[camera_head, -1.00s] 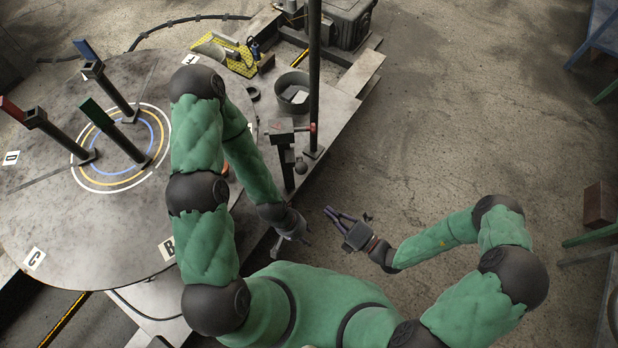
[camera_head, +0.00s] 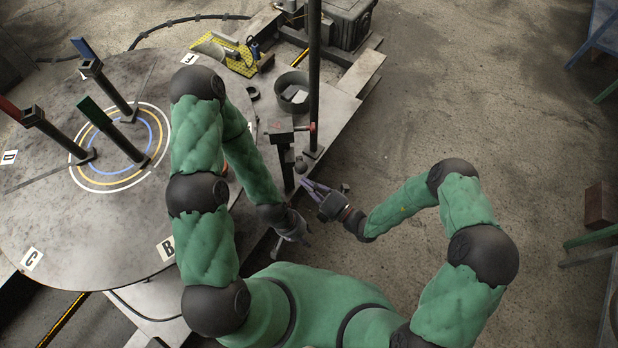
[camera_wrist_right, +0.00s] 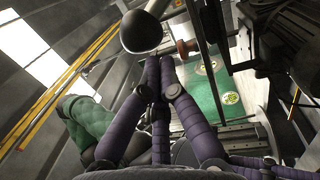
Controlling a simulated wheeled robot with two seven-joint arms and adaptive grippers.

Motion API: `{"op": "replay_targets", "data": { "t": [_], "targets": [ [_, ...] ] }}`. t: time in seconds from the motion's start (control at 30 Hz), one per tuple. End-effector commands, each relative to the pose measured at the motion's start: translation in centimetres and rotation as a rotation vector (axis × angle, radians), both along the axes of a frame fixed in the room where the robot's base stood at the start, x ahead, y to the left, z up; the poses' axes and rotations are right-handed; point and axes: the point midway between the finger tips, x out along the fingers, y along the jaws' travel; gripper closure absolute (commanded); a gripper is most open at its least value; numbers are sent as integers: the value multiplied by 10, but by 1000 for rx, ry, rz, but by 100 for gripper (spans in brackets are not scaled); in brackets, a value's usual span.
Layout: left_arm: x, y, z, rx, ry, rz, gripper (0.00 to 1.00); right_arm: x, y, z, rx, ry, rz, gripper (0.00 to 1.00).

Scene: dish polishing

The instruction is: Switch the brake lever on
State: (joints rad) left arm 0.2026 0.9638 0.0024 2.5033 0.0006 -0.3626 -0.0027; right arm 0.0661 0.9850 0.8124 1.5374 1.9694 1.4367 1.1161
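A dark round ball knob (camera_head: 301,165), which looks like the brake lever's end, sits beside a dark post (camera_head: 285,150) at the turntable's right. In the right wrist view a large dark ball (camera_wrist_right: 145,32) hangs just beyond my right gripper's fingertips (camera_wrist_right: 160,60), with no clear contact. The rest of the lever is hard to make out. My right gripper (camera_head: 308,187) is just below the knob in the head view; its purple fingers converge, tips together, with nothing seen between them. My left gripper (camera_head: 290,238) is lower, near the platform edge; its finger opening is unclear.
A red knob (camera_head: 312,127) sticks out by a tall dark pole (camera_head: 314,80). The large round turntable (camera_head: 90,225) carries several posts with colored plates. A grey bucket (camera_head: 293,92) and yellow mat (camera_head: 228,55) are behind. Open concrete floor (camera_head: 450,110) lies to the right.

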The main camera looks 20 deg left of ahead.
Motion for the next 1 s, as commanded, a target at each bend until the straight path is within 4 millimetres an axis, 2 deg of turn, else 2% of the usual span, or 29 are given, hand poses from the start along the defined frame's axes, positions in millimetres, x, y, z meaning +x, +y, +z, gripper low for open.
{"op": "replay_targets", "data": {
  "t": [0.57,0.83,1.0],
  "targets": [
    [0,0,5,0,0,0,60,4,1,5,-5,12,1,100],
    [1,0,25,0,0,0,60,12,4,20,-30,77,1,100],
    [1,0,47,0,0,0,60,24,8,36,-59,155,2,100]
  ]
}}
